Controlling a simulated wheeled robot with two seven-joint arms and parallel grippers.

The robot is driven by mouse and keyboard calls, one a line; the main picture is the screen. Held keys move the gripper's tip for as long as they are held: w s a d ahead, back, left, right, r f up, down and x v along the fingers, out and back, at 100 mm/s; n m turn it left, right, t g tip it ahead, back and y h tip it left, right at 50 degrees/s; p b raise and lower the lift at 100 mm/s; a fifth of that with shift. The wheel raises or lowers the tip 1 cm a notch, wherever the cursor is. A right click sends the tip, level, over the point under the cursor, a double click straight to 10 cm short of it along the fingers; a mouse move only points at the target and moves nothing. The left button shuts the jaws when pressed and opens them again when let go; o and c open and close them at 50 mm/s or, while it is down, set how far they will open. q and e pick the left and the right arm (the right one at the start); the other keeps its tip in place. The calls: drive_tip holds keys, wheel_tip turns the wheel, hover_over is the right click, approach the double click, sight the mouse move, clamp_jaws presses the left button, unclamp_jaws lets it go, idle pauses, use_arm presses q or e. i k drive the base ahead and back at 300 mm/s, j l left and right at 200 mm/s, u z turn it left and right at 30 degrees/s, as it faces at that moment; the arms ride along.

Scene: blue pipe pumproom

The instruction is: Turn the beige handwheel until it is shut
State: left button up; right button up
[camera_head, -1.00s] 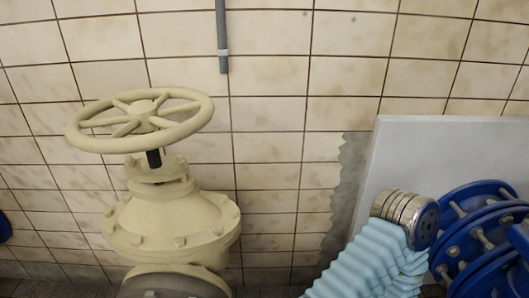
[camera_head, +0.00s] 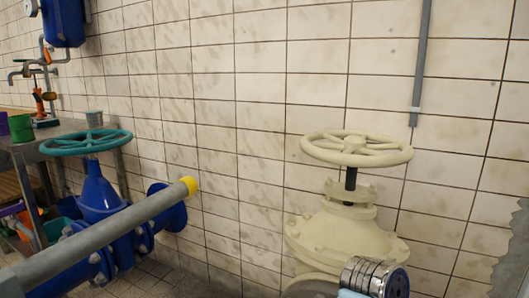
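The beige handwheel (camera_head: 355,148) is a spoked wheel lying roughly level on a short dark stem. It sits on top of a beige valve body (camera_head: 340,230) in front of the tiled wall, right of the picture's middle. Nothing touches the handwheel. How far the valve is open cannot be told. Neither of my grippers can be made out in the head view.
A silver ringed cylinder (camera_head: 374,276) partly covers the valve's lower right. A grey bar with a yellow end (camera_head: 188,186) crosses the left foreground, before a blue valve with a teal handwheel (camera_head: 86,142). A bench (camera_head: 30,150) stands far left.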

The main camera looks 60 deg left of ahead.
sight(355, 147)
drive_tip(key=j+u, duration=0.1)
drive_tip(key=u, duration=0.25)
drive_tip(key=j+u, duration=0.15)
drive_tip(key=u, duration=0.15)
drive_tip(key=j+u, duration=0.1)
drive_tip(key=u, duration=0.25)
